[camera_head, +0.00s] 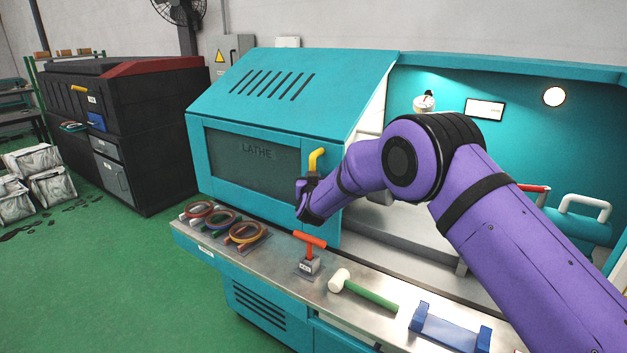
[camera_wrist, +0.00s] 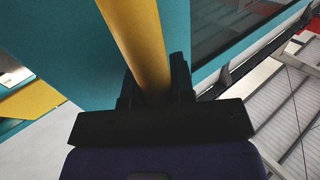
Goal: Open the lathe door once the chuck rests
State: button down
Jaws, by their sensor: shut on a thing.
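The yellow door handle (camera_head: 317,160) is upright near the door's right edge. My gripper (camera_head: 309,184) is at this handle. In the wrist view the yellow handle (camera_wrist: 138,40) passes between the black fingers of my gripper (camera_wrist: 156,82), which is shut on it. A grey rounded part (camera_head: 381,197) shows behind my arm; I cannot tell whether it is the chuck or whether anything turns.
A steel ledge (camera_head: 375,318) runs along the front. It bears coiled rings (camera_head: 245,232), a red-handled block (camera_head: 309,262), a green-handled mallet (camera_head: 365,293) and a blue bracket (camera_head: 449,330). A dark machine (camera_head: 135,125) stands at left. Green floor (camera_head: 110,270) is clear.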

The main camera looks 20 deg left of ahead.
jog(key=shift+f, duration=0.1)
jog(key=c, duration=1.2)
grip_release()
jog(key=shift+c, duration=0.2)
jog(key=shift+s, duration=0.1)
jog(key=v, duration=1)
jog(key=shift+s, duration=0.35)
